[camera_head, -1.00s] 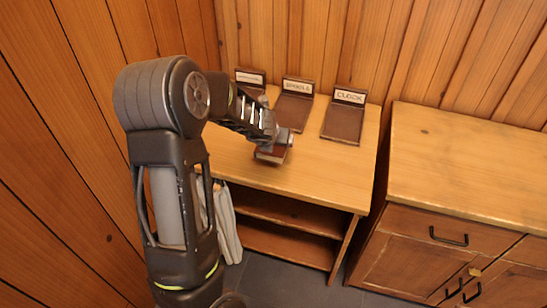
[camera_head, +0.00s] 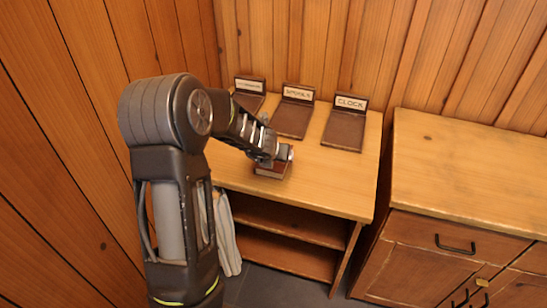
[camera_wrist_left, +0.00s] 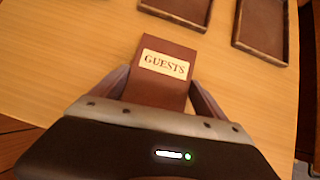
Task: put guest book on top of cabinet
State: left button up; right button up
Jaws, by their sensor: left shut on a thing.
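The guest book is a small reddish-brown book with a cream label reading GUESTS (camera_wrist_left: 165,63), and it also shows in the head view (camera_head: 270,172). My left gripper (camera_head: 276,163) is shut on it. In the left wrist view the two fingers (camera_wrist_left: 160,90) press on the book's sides. The book is at the front part of the light wooden shelf table (camera_head: 330,185); I cannot tell whether it touches the top. The wooden cabinet (camera_head: 470,165), with a drawer and doors, stands to the right, its top bare. My right gripper is not in view.
Three dark brown stands with labels line the back of the table: one at the left (camera_head: 250,100), one in the middle (camera_head: 292,118) and the CLOCK stand (camera_head: 344,130). A grey cloth (camera_head: 224,235) hangs at the table's left side. A narrow gap separates table and cabinet.

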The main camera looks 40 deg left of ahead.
pick_arm(q)
jog(key=o, duration=1.6)
jog(key=shift+f, duration=0.15)
jog(key=o, duration=0.3)
jog(key=shift+s+r, duration=0.1)
jog(key=shift+r, duration=0.3)
jog(key=p+v, duration=0.5)
jog(key=v, duration=0.6)
jog(key=shift+s+d, duration=0.15)
jog(key=shift+s, duration=0.1)
jog(key=shift+r, duration=0.1)
